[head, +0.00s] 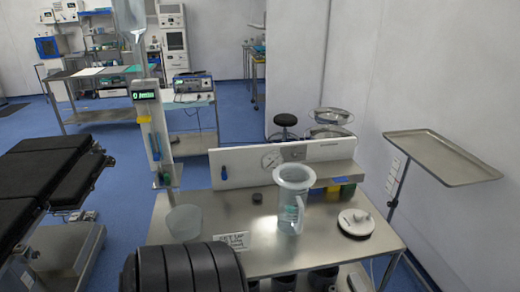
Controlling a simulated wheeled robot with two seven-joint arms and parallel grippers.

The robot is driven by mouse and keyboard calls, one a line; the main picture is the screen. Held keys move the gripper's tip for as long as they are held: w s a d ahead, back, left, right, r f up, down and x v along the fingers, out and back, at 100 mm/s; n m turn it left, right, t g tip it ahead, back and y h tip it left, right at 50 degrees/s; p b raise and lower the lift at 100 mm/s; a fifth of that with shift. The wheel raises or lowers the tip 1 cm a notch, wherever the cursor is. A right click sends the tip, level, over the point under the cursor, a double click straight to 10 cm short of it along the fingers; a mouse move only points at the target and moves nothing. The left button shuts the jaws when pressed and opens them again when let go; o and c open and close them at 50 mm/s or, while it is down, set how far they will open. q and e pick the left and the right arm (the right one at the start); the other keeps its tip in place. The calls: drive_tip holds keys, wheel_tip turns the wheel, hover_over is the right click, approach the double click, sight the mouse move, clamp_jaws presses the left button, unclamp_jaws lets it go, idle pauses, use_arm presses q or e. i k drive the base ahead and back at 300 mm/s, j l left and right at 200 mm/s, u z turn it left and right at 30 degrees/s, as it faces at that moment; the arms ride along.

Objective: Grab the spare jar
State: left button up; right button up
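A tall clear jar (291,204) with a flared rim and printed markings stands upright on the steel cart top (262,262). A shorter translucent cup (184,223) stands near the cart's left end. A round white lid-like disc (357,222) with a raised fitting lies right of the tall jar. Dark round shapes (322,277) show partly below the cart's front edge; I cannot tell what they are. The view does not make clear which vessel is the spare jar. Neither of my grippers is in view.
A white panel with a gauge (271,161) stands along the cart's back edge. A small dark knob-like piece (257,197) and a printed card (233,241) are on the top. A steel tray on a stand (445,158) is at right, a black operating table (45,180) at left.

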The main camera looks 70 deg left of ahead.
sight(294, 181)
drive_tip(key=u, duration=1.8)
drive_tip(key=i+j+z, duration=0.1)
drive_tip(key=j+z, duration=0.25)
